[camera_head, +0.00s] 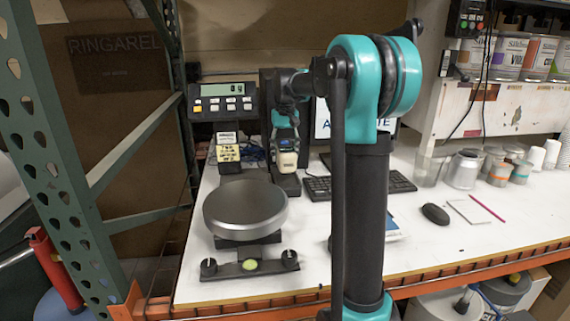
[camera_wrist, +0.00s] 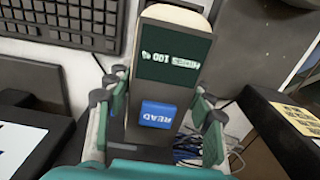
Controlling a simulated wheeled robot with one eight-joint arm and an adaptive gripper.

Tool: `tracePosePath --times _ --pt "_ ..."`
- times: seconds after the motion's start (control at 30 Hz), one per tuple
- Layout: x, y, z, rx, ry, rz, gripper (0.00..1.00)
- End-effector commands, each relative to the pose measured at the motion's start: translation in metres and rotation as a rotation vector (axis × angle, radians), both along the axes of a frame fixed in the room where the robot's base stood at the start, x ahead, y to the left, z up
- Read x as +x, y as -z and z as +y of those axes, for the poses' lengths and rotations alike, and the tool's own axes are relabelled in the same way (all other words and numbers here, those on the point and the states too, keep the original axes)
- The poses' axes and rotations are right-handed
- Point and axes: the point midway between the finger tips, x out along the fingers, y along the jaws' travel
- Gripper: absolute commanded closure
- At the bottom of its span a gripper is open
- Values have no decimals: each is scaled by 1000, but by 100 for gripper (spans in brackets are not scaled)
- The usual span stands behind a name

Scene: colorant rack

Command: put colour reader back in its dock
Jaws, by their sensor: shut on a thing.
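The colour reader (camera_head: 288,158) is a pale-and-dark handheld device hanging below my gripper (camera_head: 285,132) at the back of the bench. In the wrist view the colour reader (camera_wrist: 174,55) shows a dark green screen with white text and a blue READ button. My gripper (camera_wrist: 158,106) is shut on it, with fingers along both sides. In the head view a black base (camera_head: 288,184) stands directly under and around the reader; it may be the dock. I cannot tell whether the reader touches it.
A scale with a round grey pan (camera_head: 245,208) stands in front left, its display (camera_head: 222,101) behind. A keyboard (camera_head: 318,188) lies to the right of the reader. A yellow-labelled block (camera_head: 228,152) is close on the left. Tins and cups (camera_head: 462,169) stand far right.

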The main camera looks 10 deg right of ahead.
Motion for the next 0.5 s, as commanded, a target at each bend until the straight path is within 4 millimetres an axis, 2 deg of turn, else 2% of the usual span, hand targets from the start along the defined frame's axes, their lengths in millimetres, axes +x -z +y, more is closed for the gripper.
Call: tracePosePath --times 0.13,0.33,0.5 --pt "0 10 0 0 0 0 100" --pt "0 35 0 0 0 0 100" --pt "0 38 0 0 0 0 100"
